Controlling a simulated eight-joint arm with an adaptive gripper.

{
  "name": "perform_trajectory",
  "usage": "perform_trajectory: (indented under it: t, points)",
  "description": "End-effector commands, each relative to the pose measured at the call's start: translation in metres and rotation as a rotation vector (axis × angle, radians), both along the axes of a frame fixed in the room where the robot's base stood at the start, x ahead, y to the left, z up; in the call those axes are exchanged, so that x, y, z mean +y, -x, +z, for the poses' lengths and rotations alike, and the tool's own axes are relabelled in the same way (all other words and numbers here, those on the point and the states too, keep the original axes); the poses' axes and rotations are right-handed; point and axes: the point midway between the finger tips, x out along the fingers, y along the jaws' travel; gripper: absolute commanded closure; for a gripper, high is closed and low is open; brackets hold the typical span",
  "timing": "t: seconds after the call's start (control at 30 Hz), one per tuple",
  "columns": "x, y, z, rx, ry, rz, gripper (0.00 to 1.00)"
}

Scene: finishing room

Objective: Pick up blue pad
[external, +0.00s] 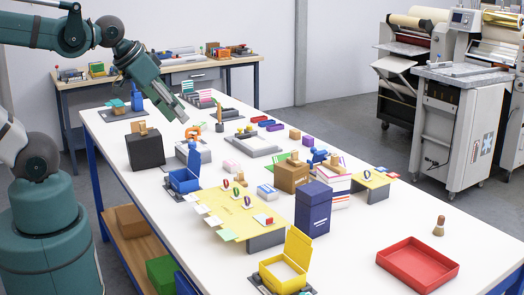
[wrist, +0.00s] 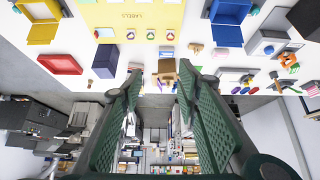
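A blue pad (external: 184,182), an open case with its lid raised, stands on a dark base on the white table, left of the yellow label board. It also shows in the wrist view (wrist: 232,22), at the top right. My gripper (external: 182,117) is over the far left part of the table, above and beyond the blue pad. In the wrist view my gripper (wrist: 159,70) has its two green fingers spread apart with nothing held between them. The pad lies outside the gap between the fingers.
Near the pad are the yellow board (external: 241,211), a black box (external: 145,150) and a grey block with an orange figure (external: 193,133). A navy box (external: 313,210), yellow pad (external: 283,273) and red tray (external: 417,266) stand nearer the camera. The front right table is mostly clear.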

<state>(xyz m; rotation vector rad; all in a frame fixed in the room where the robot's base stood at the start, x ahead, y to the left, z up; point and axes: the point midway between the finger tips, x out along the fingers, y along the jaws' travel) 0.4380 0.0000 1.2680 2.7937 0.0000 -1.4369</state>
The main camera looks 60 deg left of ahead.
Motion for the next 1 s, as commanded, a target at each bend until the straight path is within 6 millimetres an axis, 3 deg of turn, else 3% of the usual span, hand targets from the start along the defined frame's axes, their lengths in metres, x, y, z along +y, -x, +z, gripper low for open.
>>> perform_trajectory:
  t: [0.67, 1.0]
  points:
    - [0.0, -0.002, 0.0, 0.005, -0.005, -0.009, 0.65]
    - [0.002, -0.026, 0.001, 0.051, -0.055, -0.098, 0.65]
